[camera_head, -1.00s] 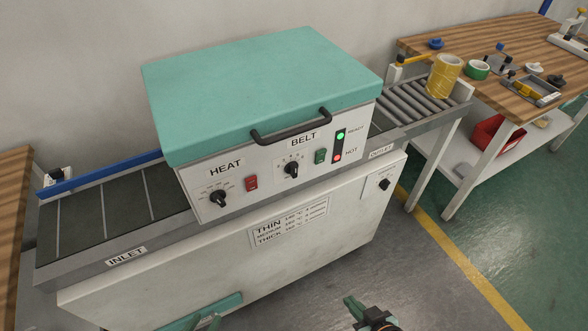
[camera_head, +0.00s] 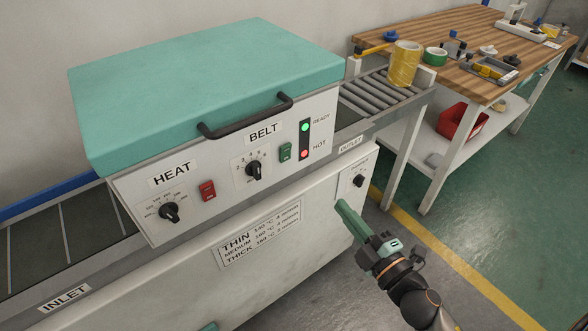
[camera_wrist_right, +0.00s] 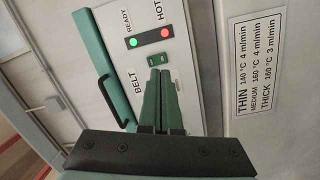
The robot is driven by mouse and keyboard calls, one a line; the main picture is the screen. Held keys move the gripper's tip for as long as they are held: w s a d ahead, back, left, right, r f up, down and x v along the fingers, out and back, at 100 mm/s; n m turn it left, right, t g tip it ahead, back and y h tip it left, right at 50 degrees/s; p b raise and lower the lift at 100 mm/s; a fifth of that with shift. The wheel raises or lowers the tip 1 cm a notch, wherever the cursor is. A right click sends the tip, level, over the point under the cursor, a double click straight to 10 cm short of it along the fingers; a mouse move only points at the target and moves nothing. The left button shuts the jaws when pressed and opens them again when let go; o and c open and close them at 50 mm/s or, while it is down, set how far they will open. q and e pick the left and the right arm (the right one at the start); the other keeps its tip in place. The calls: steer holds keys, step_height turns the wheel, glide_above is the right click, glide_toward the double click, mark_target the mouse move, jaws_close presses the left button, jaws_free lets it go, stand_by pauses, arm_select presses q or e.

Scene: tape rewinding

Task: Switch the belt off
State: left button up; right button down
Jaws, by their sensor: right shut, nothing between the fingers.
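The belt switch (camera_head: 285,151) is a small green rocker on the machine's front panel, right of the BELT knob (camera_head: 254,170). Both the green READY lamp (camera_head: 305,127) and the red HOT lamp (camera_head: 304,154) are lit. My right gripper (camera_head: 342,206) is shut and empty, in front of the machine, below and right of the switch. In the right wrist view its closed green fingers (camera_wrist_right: 160,74) point toward the belt switch (camera_wrist_right: 158,59), which shows just beyond the tips; contact cannot be told. The BELT knob is hidden there. My left gripper is not clearly in view.
The red heat switch (camera_head: 208,191) and the HEAT knob (camera_head: 169,212) are further left on the panel. The black lid handle (camera_head: 245,115) juts out above the belt controls. A yellow tape roll (camera_head: 404,64) stands on the outlet rollers (camera_head: 375,95). Open floor lies right of the machine.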

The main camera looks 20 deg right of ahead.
mark_target(287, 150)
arm_select(q)
steer(key=shift+w+d+f+b, duration=0.25)
steer(key=shift+f+b, duration=0.15)
steer(key=shift+f, duration=0.1)
steer(key=shift+w+d+f+b, duration=0.1)
steer(key=shift+w+f+b, duration=0.15)
steer(key=shift+f+b, duration=0.2)
arm_select(e)
steer(key=n, duration=0.2)
steer(key=a+r+n+y, duration=0.1)
steer(key=w+n+y, duration=0.1)
steer(key=n, duration=0.1)
steer(key=shift+a+r+n, duration=0.2)
steer(key=shift+r+n, duration=0.1)
steer(key=shift+r, duration=0.05)
arm_select(q)
steer(key=shift+r, duration=0.1)
arm_select(e)
steer(key=shift+w, duration=0.15)
